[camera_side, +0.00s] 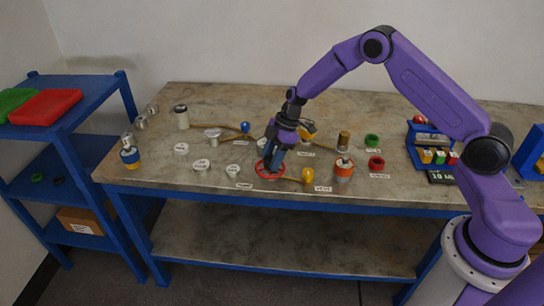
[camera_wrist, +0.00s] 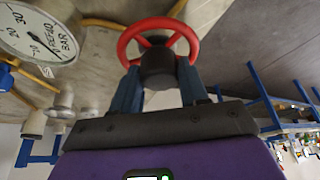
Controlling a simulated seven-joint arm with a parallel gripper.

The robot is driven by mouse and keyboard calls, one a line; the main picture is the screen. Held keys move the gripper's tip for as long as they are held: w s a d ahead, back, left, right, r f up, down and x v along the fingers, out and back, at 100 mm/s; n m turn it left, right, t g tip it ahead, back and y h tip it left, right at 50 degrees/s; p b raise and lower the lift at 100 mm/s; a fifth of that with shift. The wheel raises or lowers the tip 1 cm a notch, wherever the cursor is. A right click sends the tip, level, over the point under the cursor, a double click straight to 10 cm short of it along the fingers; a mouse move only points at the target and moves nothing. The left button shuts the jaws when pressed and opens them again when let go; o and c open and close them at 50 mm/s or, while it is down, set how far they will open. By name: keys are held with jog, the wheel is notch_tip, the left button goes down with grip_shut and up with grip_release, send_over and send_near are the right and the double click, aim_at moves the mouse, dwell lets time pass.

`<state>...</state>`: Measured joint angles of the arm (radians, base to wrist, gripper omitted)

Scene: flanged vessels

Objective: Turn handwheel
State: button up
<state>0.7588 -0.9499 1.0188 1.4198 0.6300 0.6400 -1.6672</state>
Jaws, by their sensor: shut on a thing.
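The red handwheel (camera_side: 270,170) lies low near the front edge of the workbench, at its middle. In the wrist view the red handwheel (camera_wrist: 125,44) shows its rim and spokes around a dark hub (camera_wrist: 158,66). My gripper (camera_side: 272,160) reaches down onto the wheel from above. In the wrist view the two blue fingers of my gripper (camera_wrist: 159,88) stand on either side of the dark hub and are shut on it. The finger tips are partly hidden behind the wheel.
A pressure gauge (camera_wrist: 38,32) is close beside the wheel in the wrist view. White flanged parts (camera_side: 201,164) stand to the left. A blue shelf (camera_side: 70,130) is at far left.

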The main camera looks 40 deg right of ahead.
jog(key=m, duration=0.2)
jog(key=m+t, duration=0.1)
jog(key=m, duration=0.1)
jog(key=shift+s+m+t+h, duration=0.15)
jog(key=shift+m+t+h, duration=0.15)
jog(key=shift+h, duration=0.1)
jog(key=m+t+h, duration=0.1)
jog(key=m, duration=0.3)
jog(key=shift+a+m, duration=0.15)
jog(key=shift+m, duration=0.15)
jog(key=shift+s, duration=0.1)
jog(key=o, duration=1.1)
jog(key=shift+c, duration=0.2)
jog(key=shift+r, duration=0.1)
jog(key=v, duration=1.7)
jog(key=shift+s+a, duration=0.2)
jog(key=shift+s, duration=0.05)
jog(key=shift+r, duration=0.1)
